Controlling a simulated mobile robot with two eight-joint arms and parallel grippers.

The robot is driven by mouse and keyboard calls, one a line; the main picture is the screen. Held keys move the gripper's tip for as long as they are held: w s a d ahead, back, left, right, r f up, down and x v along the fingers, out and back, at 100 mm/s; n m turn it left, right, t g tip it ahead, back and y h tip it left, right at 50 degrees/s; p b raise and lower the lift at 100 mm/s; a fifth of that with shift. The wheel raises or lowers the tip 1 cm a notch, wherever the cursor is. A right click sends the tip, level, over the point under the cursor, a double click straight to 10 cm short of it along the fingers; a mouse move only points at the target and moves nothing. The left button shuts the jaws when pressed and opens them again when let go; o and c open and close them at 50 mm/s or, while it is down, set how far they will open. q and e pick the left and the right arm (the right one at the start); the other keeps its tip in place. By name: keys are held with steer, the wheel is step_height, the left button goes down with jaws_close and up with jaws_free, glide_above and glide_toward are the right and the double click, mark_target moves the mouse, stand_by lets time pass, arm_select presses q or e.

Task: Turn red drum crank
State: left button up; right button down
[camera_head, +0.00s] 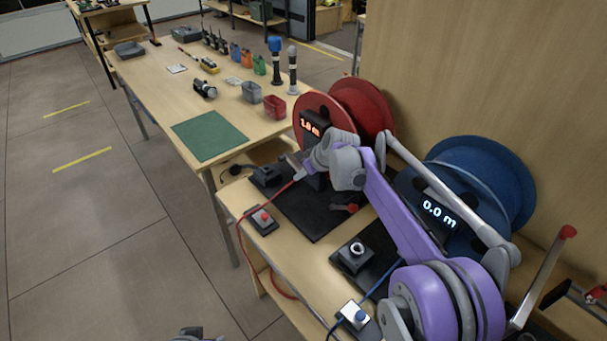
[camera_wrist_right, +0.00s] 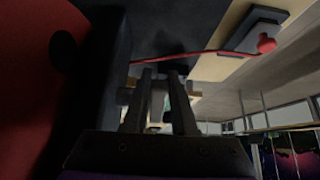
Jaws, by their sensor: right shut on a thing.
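The red drum (camera_head: 362,105) stands at the back of the near bench, its display reading 1.0 m. My right gripper (camera_head: 297,170) is in front of it, beside the red cable (camera_head: 272,195). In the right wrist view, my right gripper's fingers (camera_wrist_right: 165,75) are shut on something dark. I cannot tell whether that is the red drum crank, which I cannot make out clearly. The red cable (camera_wrist_right: 205,53) crosses by the fingertips, and the drum (camera_wrist_right: 30,75) fills the left side. Part of my left gripper (camera_head: 190,333) shows at the bottom edge of the head view, jaws unseen.
The blue drum (camera_head: 485,180), reading 0.0 m, stands nearer, beside a red-tipped crank (camera_head: 542,275). A long table (camera_head: 150,88) holds a green mat (camera_head: 210,135). Floor at left is clear.

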steer(key=c, duration=0.7)
jaws_free()
steer(key=v, duration=1)
steer(key=shift+s+d+r, duration=0.1)
steer(key=shift+s+r, duration=0.05)
steer(key=shift+r, duration=0.25)
